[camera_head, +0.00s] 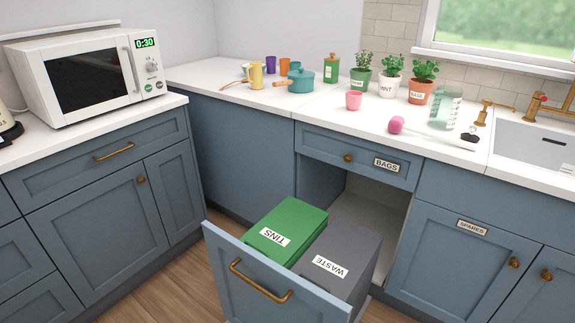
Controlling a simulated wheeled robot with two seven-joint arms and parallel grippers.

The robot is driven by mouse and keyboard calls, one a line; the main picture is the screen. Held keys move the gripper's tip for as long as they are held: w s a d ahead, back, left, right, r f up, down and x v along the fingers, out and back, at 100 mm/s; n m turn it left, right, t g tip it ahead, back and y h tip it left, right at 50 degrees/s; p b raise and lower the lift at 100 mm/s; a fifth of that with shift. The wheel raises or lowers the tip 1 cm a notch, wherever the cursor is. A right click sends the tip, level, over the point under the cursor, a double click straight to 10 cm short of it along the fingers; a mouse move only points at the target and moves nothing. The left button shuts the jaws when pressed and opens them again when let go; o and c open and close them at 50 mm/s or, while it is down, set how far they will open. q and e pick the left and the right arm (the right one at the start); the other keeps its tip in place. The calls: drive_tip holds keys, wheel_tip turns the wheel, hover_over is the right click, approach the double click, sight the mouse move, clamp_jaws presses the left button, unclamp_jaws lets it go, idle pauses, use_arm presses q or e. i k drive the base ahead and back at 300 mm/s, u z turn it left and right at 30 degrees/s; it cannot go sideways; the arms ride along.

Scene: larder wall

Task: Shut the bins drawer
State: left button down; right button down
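The bins drawer (222,265) stands pulled out from the cabinet, low in the middle of the view. Its blue front panel has a brass bar handle (260,283). Inside it are a green bin labelled TINS (297,217) on the left and a grey bin labelled WASTE (352,246) on the right. The dark opening (371,200) behind the drawer shows under the BAGS drawer. Neither of my grippers is in view.
The BAGS drawer (322,151) above the opening is shut. The SPARES cupboard (445,255) on the right is shut. A left cabinet run (100,215) stands under a microwave (90,75). Wooden floor (165,285) shows clear left of the drawer.

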sight(253, 289)
drive_tip(key=u, duration=1.8)
drive_tip(key=k, duration=0.9)
drive_tip(key=z, duration=1.65)
drive_tip(key=i, duration=0.5)
drive_tip(key=z, duration=0.05)
